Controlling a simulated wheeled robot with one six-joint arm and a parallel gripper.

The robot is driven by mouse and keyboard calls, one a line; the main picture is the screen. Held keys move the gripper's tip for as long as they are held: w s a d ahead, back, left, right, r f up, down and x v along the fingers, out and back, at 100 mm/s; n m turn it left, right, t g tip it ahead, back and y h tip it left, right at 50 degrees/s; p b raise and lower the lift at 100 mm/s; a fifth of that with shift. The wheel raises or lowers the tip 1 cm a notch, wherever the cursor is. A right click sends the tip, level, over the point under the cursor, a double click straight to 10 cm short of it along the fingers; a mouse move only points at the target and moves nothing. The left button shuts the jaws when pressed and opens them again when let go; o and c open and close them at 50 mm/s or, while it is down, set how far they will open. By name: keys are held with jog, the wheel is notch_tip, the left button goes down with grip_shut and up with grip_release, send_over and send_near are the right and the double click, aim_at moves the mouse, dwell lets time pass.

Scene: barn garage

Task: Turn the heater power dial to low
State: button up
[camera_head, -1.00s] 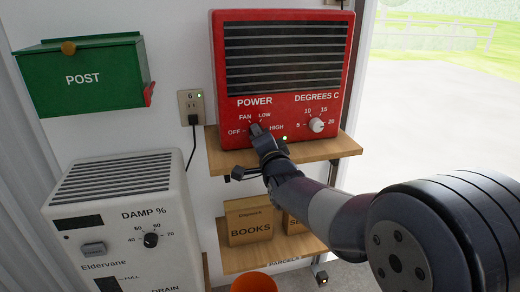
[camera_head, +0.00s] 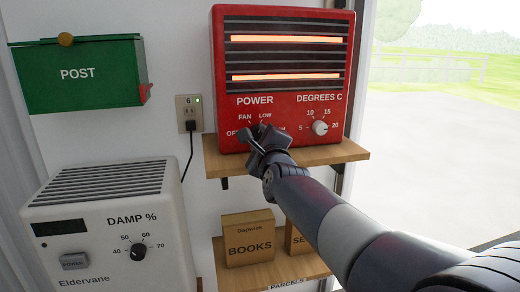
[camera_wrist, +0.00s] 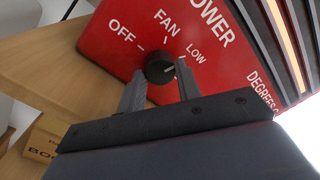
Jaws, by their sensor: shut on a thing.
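The red heater (camera_head: 283,75) stands on a wooden shelf, with two bars glowing orange behind its grille. Its black power dial (camera_wrist: 159,67) has OFF, FAN, LOW and HIGH marks around it. In the wrist view, the dial's pale mark appears to face the LOW side. My gripper (camera_wrist: 159,82) is shut on the power dial, one finger on each side of it.
The white degrees dial (camera_head: 320,128) sits to the right on the heater. A wooden shelf (camera_head: 335,153) juts out below my gripper, with a BOOKS box (camera_head: 248,245) lower down. A dehumidifier (camera_head: 105,215) and green post box (camera_head: 75,85) are at left.

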jog(key=shift+m+b, duration=0.55)
jog(key=shift+m, duration=0.65)
jog(key=o, duration=1)
jog(key=shift+c, duration=0.2)
jog(key=v, duration=1)
jog(key=shift+s, duration=0.4)
